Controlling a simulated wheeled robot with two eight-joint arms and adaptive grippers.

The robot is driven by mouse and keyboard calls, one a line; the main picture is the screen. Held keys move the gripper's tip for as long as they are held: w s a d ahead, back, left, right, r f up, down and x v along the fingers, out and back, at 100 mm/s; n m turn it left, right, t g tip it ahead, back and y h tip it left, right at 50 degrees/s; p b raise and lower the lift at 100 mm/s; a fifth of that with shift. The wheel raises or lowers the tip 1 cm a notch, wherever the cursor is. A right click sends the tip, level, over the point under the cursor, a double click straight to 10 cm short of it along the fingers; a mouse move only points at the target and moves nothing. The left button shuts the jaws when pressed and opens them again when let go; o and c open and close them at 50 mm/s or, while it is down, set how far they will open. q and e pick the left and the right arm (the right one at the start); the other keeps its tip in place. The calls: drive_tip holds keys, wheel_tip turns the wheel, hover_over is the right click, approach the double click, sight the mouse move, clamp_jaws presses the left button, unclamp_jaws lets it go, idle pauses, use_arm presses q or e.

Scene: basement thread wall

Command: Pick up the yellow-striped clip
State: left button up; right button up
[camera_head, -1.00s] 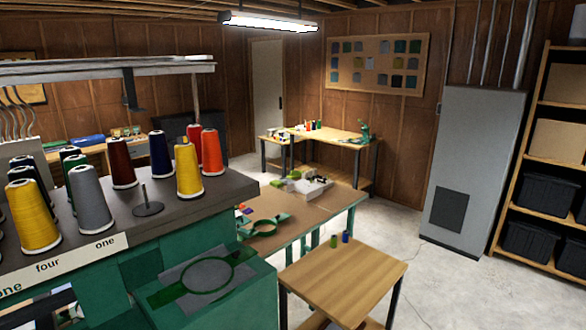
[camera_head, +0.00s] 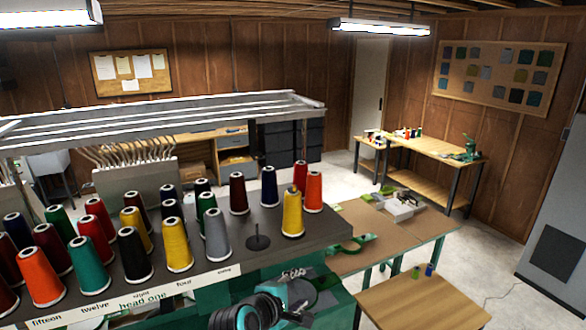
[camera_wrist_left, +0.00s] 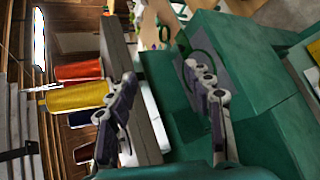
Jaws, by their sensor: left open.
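I cannot make out a yellow-striped clip for certain in either view. A yellow thread cone (camera_head: 292,215) stands at the right end of the machine's dark top; a small thing shows at its tip, too small to name. The same yellow cone seems to show sideways in the left wrist view (camera_wrist_left: 80,97). My left gripper (camera_head: 300,286) is low in front of the machine's right end, below and in front of that cone. Its two fingers are apart with nothing between them, also in the left wrist view (camera_wrist_left: 168,95). My right gripper is not in view.
Several other cones stand close together on the rack, including a grey cone (camera_head: 217,235) and an orange cone (camera_head: 313,192). A bare black spool pin (camera_head: 258,242) stands beside them. A metal rail frame (camera_head: 200,112) runs overhead. A wooden side table (camera_head: 420,302) is at lower right.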

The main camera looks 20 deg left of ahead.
use_arm(q)
drive_tip(key=w+a+r+n+t+p, duration=0.1)
drive_tip(key=w+a+r+n+p, duration=0.15)
drive_tip(key=r, duration=0.25)
drive_tip(key=w+a+r+n+t+p, duration=0.1)
drive_tip(key=w+r+n+p, duration=0.1)
drive_tip(key=r+n+p, duration=0.3)
drive_tip(key=n+t+y+p, duration=0.2)
drive_tip(key=n+p, duration=0.2)
drive_tip(key=n, duration=0.4)
approach(292, 187)
drive_tip(key=shift+n, duration=0.35)
drive_tip(key=w, duration=0.2)
drive_tip(key=w+p, duration=0.1)
drive_tip(key=w, duration=0.2)
drive_tip(key=w+f, duration=0.1)
drive_tip(key=w, duration=0.1)
drive_tip(key=shift+w, duration=0.15)
drive_tip(key=shift+w+f+p, duration=0.2)
drive_tip(key=shift+w+p, duration=0.1)
drive_tip(key=shift+w, duration=0.15)
drive_tip(key=shift+s, duration=0.1)
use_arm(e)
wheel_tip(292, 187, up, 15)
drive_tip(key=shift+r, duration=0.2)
use_arm(q)
drive_tip(key=c, duration=0.8)
